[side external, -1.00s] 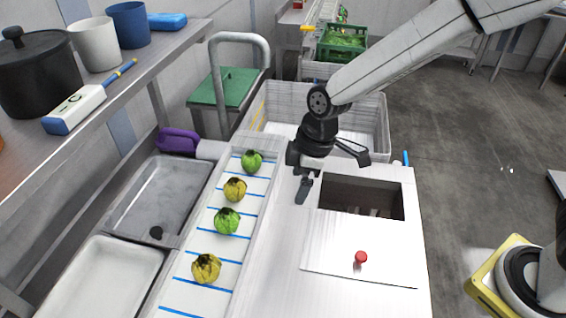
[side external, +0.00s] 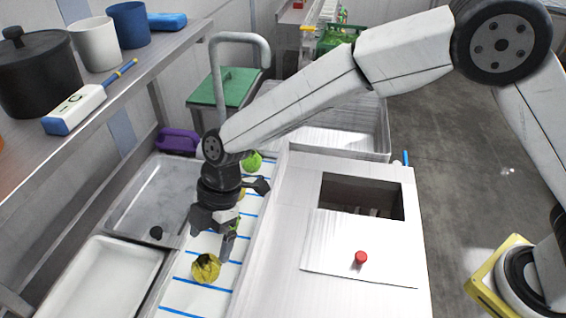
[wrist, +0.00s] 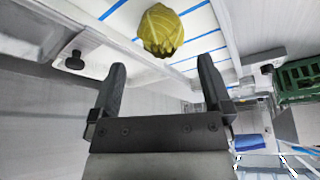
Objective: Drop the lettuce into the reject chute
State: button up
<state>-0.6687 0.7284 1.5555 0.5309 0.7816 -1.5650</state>
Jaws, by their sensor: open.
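Several lettuce heads sit in a row on the white belt (side external: 187,293) with blue lines. The nearest is a yellow-brown lettuce (side external: 205,268), just below my gripper (side external: 212,235). A green lettuce (side external: 253,162) is at the far end; the heads between are mostly hidden behind my gripper. In the wrist view a yellowed lettuce (wrist: 160,30) lies beyond the open, empty fingertips of my gripper (wrist: 160,75), not between them. To the right, a dark rectangular opening (side external: 360,197), apparently the reject chute, is uncovered in a white counter. A panel with a red knob (side external: 361,258) lies in front of it.
Grey (side external: 150,205) and white (side external: 100,280) basins are left of the belt. The white counter between belt and opening is clear.

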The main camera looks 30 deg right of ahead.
aim_at(207, 256)
jog(key=shift+x, duration=0.8)
jog(key=shift+x, duration=2.65)
jog(key=shift+s, duration=0.15)
jog(key=c, duration=1.2)
jog(key=shift+o, duration=0.2)
jog(key=shift+r, duration=0.1)
